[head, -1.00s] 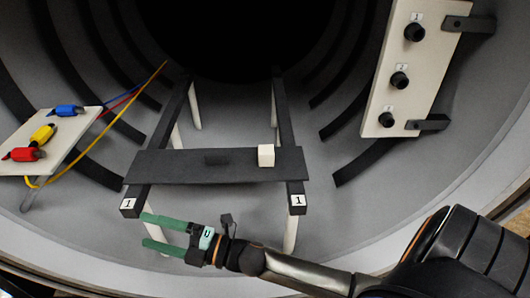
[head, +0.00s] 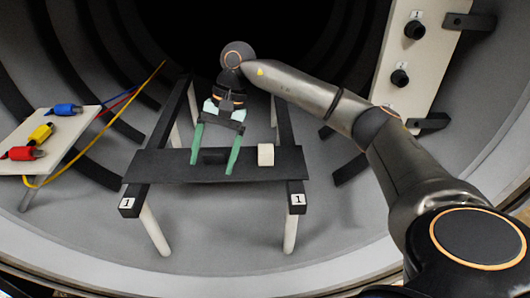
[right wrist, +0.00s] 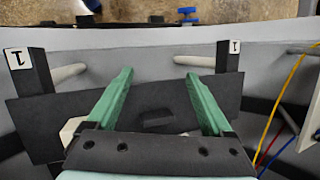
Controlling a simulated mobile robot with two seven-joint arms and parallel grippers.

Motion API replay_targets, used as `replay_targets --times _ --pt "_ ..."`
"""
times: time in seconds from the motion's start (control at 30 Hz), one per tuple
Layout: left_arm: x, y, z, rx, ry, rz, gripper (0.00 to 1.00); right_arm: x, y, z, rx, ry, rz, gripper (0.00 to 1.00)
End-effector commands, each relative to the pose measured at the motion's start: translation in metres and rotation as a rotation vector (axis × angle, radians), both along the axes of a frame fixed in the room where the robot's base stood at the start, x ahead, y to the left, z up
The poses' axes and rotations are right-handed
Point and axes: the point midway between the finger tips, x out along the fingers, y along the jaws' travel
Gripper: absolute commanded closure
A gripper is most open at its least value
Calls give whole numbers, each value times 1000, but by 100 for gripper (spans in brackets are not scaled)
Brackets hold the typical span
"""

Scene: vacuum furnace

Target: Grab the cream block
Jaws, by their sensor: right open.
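The cream block (head: 265,155) sits on the right part of the dark shelf plate (head: 165,166) that lies across two rails. My right gripper (head: 212,167) has green fingers, open and pointing down toward the plate, left of the cream block. A small dark block (head: 214,156) on the plate shows between the fingers. In the right wrist view the cream block (right wrist: 72,128) is at the left, outside the fingers and partly hidden by the gripper. Nothing is between the fingers in contact with them. My left gripper is not in view.
A white panel with blue, yellow and red connectors (head: 42,133) and cables stands at the left. A white panel with black knobs (head: 401,77) stands at the right. The rails (head: 285,125) carry labels at their front ends. The curved furnace wall surrounds everything.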

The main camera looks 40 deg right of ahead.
Motion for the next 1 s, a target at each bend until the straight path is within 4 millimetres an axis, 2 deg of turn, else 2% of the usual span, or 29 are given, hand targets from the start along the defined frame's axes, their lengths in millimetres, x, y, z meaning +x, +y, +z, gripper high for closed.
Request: replay_targets --times 0.03,0.1,0.2,0.3,0.4,0.47,0.8,1.0 --pt "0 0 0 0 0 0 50 3 -29 15 -90 -31 19 15" --pt "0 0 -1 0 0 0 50 1 -63 31 -197 -48 50 15" --pt "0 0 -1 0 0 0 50 -5 -101 51 -311 -51 75 15" --pt "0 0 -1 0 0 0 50 -11 -124 65 -381 -44 88 15" --pt "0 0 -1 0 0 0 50 -15 -137 70 -413 -36 93 15" --pt "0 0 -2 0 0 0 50 -16 -139 65 -421 -32 94 15" --pt "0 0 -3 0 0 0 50 -16 -139 10 -421 -32 97 15" --pt "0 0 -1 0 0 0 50 -16 -139 -4 -420 -33 96 15"
